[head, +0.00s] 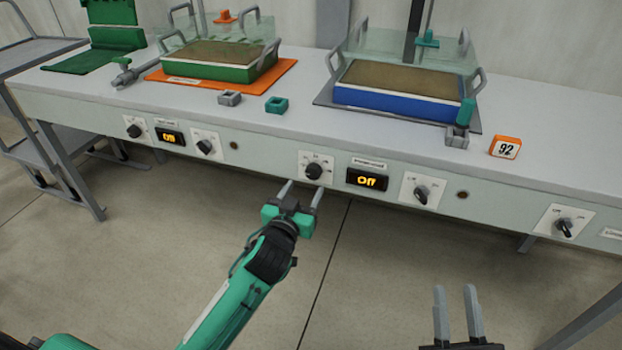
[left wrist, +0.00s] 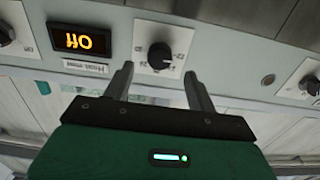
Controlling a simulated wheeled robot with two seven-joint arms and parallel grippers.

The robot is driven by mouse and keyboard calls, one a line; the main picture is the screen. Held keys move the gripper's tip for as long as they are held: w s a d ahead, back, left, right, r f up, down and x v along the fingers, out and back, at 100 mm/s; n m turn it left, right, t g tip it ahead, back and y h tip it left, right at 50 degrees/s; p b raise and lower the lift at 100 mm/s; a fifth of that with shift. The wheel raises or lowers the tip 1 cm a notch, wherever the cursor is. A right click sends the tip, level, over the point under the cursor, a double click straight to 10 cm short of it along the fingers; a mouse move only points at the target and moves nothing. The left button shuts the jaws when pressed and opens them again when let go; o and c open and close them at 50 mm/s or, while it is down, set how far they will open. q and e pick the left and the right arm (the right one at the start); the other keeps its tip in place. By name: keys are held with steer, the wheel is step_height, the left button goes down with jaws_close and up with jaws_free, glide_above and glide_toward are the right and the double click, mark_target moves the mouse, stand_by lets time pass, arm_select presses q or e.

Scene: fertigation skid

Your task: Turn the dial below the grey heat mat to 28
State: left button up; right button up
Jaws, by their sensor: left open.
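The grey heat mat (head: 322,95) lies on the bench under a blue-sided tray (head: 395,104). On the panel below it is a black dial (head: 314,170) on a white plate. The dial also shows, upside down, in the left wrist view (left wrist: 159,56). The display (head: 367,181) beside it reads Off. My left gripper (head: 302,190) is open and empty, just in front of and below the dial. In the left wrist view its fingertips (left wrist: 158,72) stand either side of the dial, apparently short of it. My right gripper (head: 455,300) is open and empty, low at the right.
A switch (head: 422,194) sits right of the display, and another switch (head: 564,227) is farther right. A second dial (head: 134,131) and lit display (head: 170,136) are at the left, below an orange mat (head: 287,80). The floor before the bench is clear.

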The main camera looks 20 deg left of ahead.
mark_target(312, 175)
arm_select(q)
steer(key=shift+w+b, duration=0.4)
steer(key=shift+w, duration=2.6)
arm_select(e)
steer(key=shift+s+d+r+t, duration=0.15)
steer(key=shift+d+r+t, duration=0.1)
steer(key=shift+r+t, duration=0.3)
steer(key=shift+s+d+r+t, duration=0.2)
steer(key=shift+r+t, duration=0.2)
steer(key=shift+r, duration=0.3)
steer(key=shift+s+d+r+t, duration=0.15)
steer(key=shift+d+r+t, duration=0.1)
steer(key=shift+r+t, duration=0.3)
arm_select(q)
steer(key=shift+c, duration=0.3)
arm_select(e)
steer(key=shift+r, duration=0.1)
arm_select(q)
steer(key=c, duration=0.9)
